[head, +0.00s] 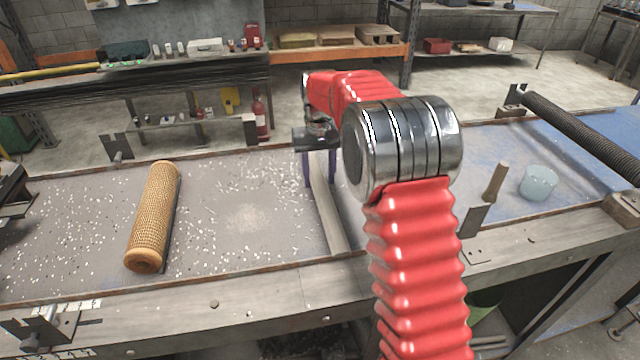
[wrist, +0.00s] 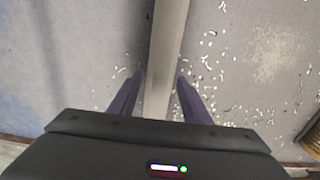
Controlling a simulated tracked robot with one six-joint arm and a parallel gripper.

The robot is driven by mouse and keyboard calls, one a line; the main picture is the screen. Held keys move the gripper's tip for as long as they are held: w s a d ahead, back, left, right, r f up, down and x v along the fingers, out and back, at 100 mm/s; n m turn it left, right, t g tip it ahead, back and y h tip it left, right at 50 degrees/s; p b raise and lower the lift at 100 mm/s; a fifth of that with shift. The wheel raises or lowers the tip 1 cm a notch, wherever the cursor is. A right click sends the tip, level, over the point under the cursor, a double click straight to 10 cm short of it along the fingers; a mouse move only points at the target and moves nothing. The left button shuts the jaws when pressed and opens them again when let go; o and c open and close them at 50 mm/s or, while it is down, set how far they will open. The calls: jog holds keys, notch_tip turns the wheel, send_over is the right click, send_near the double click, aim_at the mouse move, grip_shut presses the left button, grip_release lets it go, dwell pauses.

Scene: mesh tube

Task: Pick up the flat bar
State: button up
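The flat bar (head: 329,218) is a long, narrow, pale grey-beige strip lying on the workbench, running from front to back. Its far part is partly hidden behind my gripper in the head view. In the wrist view the flat bar (wrist: 166,45) runs upright through the middle of the picture. My gripper (head: 320,180) points down over the bar. In the wrist view the two dark purple fingers of my gripper (wrist: 160,76) stand on either side of the bar, with a narrow gap on each side. My gripper is open and holds nothing.
A tan mesh tube (head: 154,215) lies on the bench (head: 75,225) to the left. A translucent cup (head: 538,182) and a wooden-handled tool (head: 495,182) are to the right. A dark ribbed roller (head: 580,133) crosses the right end. Pale chips are scattered on the bench left of the bar.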

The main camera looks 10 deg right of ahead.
aim_at(319, 181)
grip_shut()
dwell(0.3)
jog(key=shift+r, duration=0.1)
notch_tip(319, 181, up, 10)
dwell(0.9)
dwell(0.4)
